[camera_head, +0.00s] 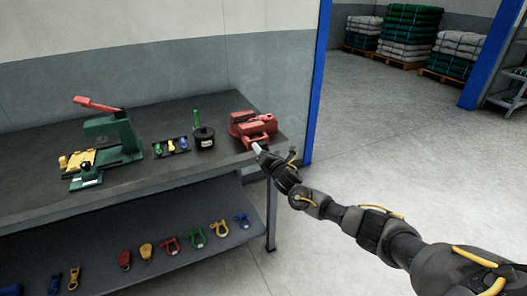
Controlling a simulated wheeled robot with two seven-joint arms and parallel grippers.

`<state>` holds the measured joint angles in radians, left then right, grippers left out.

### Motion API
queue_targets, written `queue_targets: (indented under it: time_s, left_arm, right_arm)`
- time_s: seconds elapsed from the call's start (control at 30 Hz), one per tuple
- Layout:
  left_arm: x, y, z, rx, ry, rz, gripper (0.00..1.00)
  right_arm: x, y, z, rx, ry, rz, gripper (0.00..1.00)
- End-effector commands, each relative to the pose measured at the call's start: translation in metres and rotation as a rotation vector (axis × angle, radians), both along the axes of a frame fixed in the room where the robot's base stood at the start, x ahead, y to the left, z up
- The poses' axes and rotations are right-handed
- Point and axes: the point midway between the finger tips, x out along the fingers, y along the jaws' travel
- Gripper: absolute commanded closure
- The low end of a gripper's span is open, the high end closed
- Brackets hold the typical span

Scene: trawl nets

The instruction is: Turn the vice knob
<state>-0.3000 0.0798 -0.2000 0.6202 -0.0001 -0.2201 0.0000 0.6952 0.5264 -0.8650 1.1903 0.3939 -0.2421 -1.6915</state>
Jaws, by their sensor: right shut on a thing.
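A red vice (249,126) stands on the dark workbench (130,194) near its right end. My right gripper (256,149) reaches in from the right to the front of the vice, at the bench's front right corner. It is shut on a part at the vice's front, which looks to be the vice knob. The knob is mostly hidden by the fingers and too small to make out. My left gripper is not in view.
A green press with a red lever (110,137) stands at the bench's left. A black round holder (203,137) and a small tray of coloured pieces (171,146) lie between. Several shackles hang or lie on the lower shelf (110,242).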

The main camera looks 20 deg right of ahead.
Motion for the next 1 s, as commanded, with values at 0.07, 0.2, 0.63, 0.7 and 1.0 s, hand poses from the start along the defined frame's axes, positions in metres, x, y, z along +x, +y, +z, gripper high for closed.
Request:
queue_targets:
  time_s: [0.07,0.2,0.63,0.7,1.0]
  left_arm:
    - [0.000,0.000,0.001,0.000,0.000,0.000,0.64]
    - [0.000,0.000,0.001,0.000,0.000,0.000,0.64]
    - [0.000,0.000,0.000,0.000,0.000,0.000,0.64]
    - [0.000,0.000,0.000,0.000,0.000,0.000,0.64]
    - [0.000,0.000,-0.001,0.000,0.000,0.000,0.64]
  right_arm:
    - [0.003,-0.004,0.010,0.002,-0.018,-0.008,0.73]
    - [0.003,-0.004,0.011,0.002,-0.018,-0.008,0.73]
    - [0.001,-0.003,0.006,0.002,-0.009,-0.006,0.28]
    - [0.001,-0.003,0.005,0.001,-0.009,-0.005,0.28]
    - [-0.022,-0.002,0.002,0.000,-0.005,-0.001,0.28]
